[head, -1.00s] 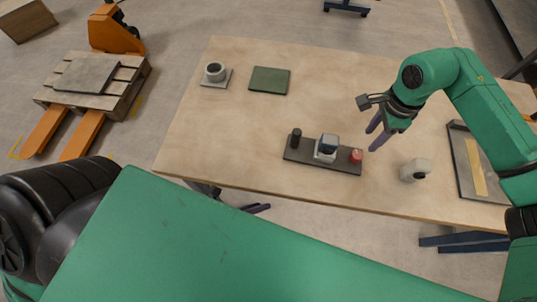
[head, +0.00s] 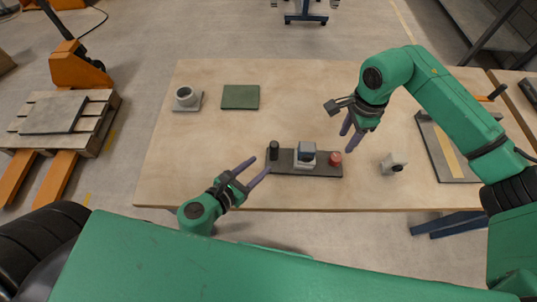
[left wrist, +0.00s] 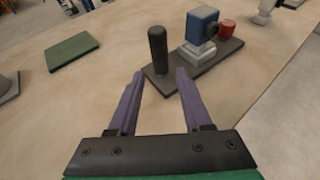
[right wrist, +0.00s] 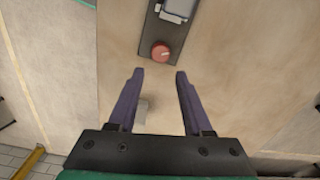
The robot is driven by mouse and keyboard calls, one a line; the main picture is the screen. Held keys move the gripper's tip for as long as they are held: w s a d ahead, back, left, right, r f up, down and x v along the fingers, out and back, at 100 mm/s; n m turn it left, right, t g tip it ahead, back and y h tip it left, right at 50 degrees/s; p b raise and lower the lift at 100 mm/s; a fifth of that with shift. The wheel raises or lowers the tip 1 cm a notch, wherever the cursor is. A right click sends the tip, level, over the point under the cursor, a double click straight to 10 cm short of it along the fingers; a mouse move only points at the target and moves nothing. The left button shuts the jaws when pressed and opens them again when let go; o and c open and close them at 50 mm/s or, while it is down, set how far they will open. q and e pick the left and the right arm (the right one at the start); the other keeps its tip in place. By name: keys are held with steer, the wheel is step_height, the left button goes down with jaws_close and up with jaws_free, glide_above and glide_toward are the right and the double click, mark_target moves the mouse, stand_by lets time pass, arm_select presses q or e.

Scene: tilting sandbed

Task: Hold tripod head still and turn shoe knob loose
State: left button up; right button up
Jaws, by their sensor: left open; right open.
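The tripod head stands on a dark base plate (head: 318,171) near the table's front edge. It has a blue-grey block on a pale foot (head: 305,157), a black upright handle (head: 274,150) at its left and a red knob (head: 336,158) at its right. The red knob shows in the right wrist view (right wrist: 160,52) just beyond my fingertips. My left gripper (head: 259,167) is open and empty, its fingertips just short of the black handle (left wrist: 158,48). My right gripper (head: 348,141) is open and empty, above and right of the red knob, not touching it.
A small white object (head: 393,164) with a dark round face stands right of the plate. A grey tray (head: 431,146) lies farther right. The table middle is clear.

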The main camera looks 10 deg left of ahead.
mark_target(336, 157)
arm_select(q)
steer(key=x, duration=1.1)
steer(key=shift+w+d+f, duration=0.15)
steer(key=shift+w+f, duration=0.1)
steer(key=shift+w, duration=0.05)
steer(key=shift+s, duration=0.1)
jaws_close()
arm_select(e)
steer(key=o, duration=0.4)
step_height(336, 157, down, 10)
steer(key=m, duration=3)
steer(key=shift+r, duration=0.1)
jaws_close()
